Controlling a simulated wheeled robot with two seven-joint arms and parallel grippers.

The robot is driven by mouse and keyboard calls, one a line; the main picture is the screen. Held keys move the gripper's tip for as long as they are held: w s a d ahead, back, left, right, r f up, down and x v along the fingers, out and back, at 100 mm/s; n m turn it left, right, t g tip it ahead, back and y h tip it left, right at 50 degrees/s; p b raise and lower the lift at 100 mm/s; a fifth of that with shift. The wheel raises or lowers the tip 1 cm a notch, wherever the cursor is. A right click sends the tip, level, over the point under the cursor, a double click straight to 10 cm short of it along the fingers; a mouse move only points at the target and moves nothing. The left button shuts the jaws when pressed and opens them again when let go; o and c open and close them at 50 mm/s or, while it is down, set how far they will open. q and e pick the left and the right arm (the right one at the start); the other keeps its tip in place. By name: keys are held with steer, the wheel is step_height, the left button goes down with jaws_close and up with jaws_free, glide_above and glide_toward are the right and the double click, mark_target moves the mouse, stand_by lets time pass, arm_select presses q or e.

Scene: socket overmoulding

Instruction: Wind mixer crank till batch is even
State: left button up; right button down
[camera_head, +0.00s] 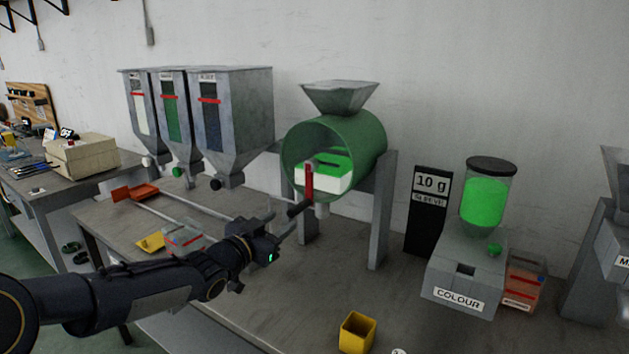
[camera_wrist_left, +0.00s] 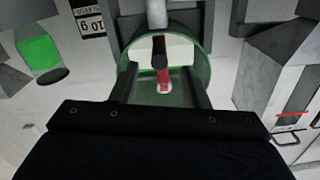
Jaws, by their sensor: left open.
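The mixer is a green drum (camera_head: 366,137) lying on its side on a grey stand, its open round end facing me. A white and bright green batch (camera_head: 325,176) shows inside. The crank has a red arm (camera_head: 309,181), upright in front of the drum opening, with a dark handle (camera_head: 298,208) at its lower end. My left gripper (camera_head: 286,217) is open close to the handle. In the left wrist view the handle (camera_wrist_left: 160,58) and red arm (camera_wrist_left: 163,78) appear between the open fingers; I cannot tell whether they touch. My right gripper is not in view.
Three grey hoppers (camera_head: 236,119) stand left of the mixer. A black "10 g" sign (camera_head: 428,223) and a colour dispenser (camera_head: 464,262) stand to the right. A yellow cup (camera_head: 357,333) sits on the grey table's (camera_head: 300,294) near edge. A clear box (camera_head: 183,237) lies beyond my left arm.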

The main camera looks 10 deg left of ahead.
mark_target(297, 205)
arm_select(q)
steer(key=shift+w+d+r, duration=0.15)
steer(key=shift+w+d, duration=0.1)
steer(key=shift+w, duration=0.15)
steer(key=x, duration=0.7)
jaws_close()
